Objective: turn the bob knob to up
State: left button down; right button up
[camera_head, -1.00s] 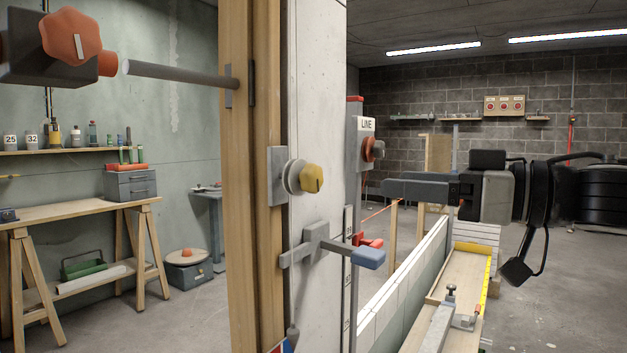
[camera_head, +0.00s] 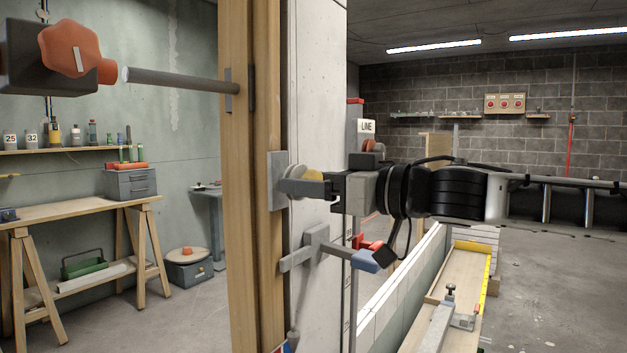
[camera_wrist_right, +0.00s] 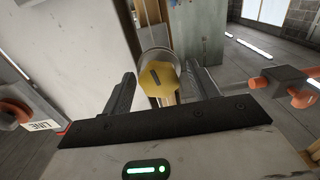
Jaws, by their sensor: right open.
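The yellow lobed knob (camera_head: 314,174), which I take to be the bob knob, sits on a pale round drum (camera_head: 292,180) fixed to the post. In the right wrist view the knob (camera_wrist_right: 160,80) faces me, with a short dark mark on its face. My right gripper (camera_head: 306,188) is open at the knob, its dark finger covering the knob's lower part in the head view. In the right wrist view one finger is on each side of the knob, with gaps showing; contact is not visible. My left gripper is not in view.
Just below the right gripper, a grey bracket (camera_head: 315,240) carries a blue-ended lever (camera_head: 366,260). A LINE box (camera_head: 366,130) with an orange knob stands behind my right arm. A large orange knob (camera_head: 70,48) and grey rod (camera_head: 180,79) are at upper left.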

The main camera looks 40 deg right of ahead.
jog(key=shift+w, duration=0.1)
jog(key=c, duration=1)
